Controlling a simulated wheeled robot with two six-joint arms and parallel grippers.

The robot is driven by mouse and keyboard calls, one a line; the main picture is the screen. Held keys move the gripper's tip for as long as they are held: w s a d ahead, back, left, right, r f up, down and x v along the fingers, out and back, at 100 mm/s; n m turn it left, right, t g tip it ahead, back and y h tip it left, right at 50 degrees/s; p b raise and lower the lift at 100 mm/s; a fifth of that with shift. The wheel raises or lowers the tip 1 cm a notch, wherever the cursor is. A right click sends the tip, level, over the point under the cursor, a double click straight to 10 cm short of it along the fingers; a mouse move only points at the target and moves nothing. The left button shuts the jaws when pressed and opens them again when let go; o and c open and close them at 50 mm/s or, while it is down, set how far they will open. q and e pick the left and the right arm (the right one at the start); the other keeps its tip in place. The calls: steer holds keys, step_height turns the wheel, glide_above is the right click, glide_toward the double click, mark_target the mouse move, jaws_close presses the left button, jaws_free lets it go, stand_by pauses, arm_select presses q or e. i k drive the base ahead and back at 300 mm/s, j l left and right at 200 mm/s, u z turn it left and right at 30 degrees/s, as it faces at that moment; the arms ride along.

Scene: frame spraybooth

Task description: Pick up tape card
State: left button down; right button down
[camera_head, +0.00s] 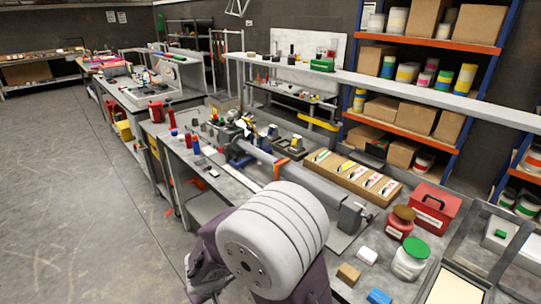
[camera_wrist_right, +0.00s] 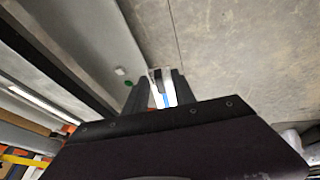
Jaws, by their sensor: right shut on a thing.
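My right gripper (camera_wrist_right: 161,93) shows in the right wrist view, with its two dark fingers closed on a narrow white piece with a blue stripe (camera_wrist_right: 166,98). It looks like a tape card, though most of it is hidden between the fingers and behind the gripper body. In the head view, a brown cardboard holder (camera_head: 337,174) on the bench carries several white cards with coloured marks (camera_head: 371,180). Neither gripper can be made out in the head view.
A red toolbox (camera_head: 436,207), a red tub with a brown lid (camera_head: 399,224) and a white jar with a green lid (camera_head: 409,259) stand right of the holder. A blue block (camera_head: 379,297) and tan block (camera_head: 348,273) lie in front. Shelves (camera_head: 405,130) stand behind.

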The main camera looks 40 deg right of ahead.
mark_target(318, 159)
steer(key=i+z, duration=0.4)
steer(key=i+j+z, duration=0.1)
steer(key=i+z, duration=0.3)
steer(key=i+j+z, duration=0.65)
steer(key=i+z, duration=0.15)
